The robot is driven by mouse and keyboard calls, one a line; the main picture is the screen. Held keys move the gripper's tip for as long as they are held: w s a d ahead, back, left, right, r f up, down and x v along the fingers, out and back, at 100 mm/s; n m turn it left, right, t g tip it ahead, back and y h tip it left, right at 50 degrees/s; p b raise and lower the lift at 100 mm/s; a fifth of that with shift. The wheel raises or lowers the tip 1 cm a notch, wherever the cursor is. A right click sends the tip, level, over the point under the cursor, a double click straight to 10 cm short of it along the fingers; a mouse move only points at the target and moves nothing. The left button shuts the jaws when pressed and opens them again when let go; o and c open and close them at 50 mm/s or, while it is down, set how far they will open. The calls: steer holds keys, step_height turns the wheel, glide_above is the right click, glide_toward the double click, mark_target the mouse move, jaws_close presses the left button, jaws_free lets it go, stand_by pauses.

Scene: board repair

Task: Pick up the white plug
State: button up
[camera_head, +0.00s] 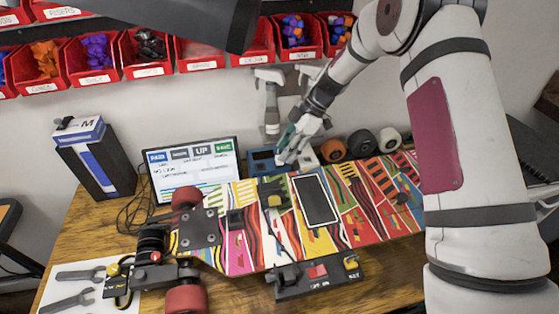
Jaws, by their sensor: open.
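My gripper (284,155) points down and to the left behind the board, at the back of the table. It is open, but its fingers are small in this view. A small pale shape shows at its fingertips; I cannot tell whether it is the white plug or part of the fingers. A blue box-like device (262,160) is just left of and behind the gripper. No white plug stands out clearly elsewhere.
A colourfully painted skateboard (240,250) with red wheels (186,198) lies across the wooden table (95,215). A phone-like panel (315,200) lies on it. A screen (193,170) stands behind, left. Several wheels (361,143) stand behind, right. Red bins (147,55) hang above.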

steer(key=x, duration=0.2)
steer(key=shift+a+f, duration=0.15)
steer(key=shift+f, duration=0.15)
jaws_close()
steer(key=shift+r, duration=0.15)
steer(key=shift+r, duration=0.55)
step_height(320, 180, up, 3)
steer(key=shift+f+b, duration=0.25)
steer(key=shift+b, duration=0.05)
steer(key=w+d+b, duration=0.1)
steer(key=d, duration=0.7)
steer(key=w+d+b, duration=0.2)
steer(key=d, duration=0.7)
steer(key=shift+w+d, duration=0.25)
steer(key=shift+d, duration=0.1)
steer(key=shift+r, duration=1.2)
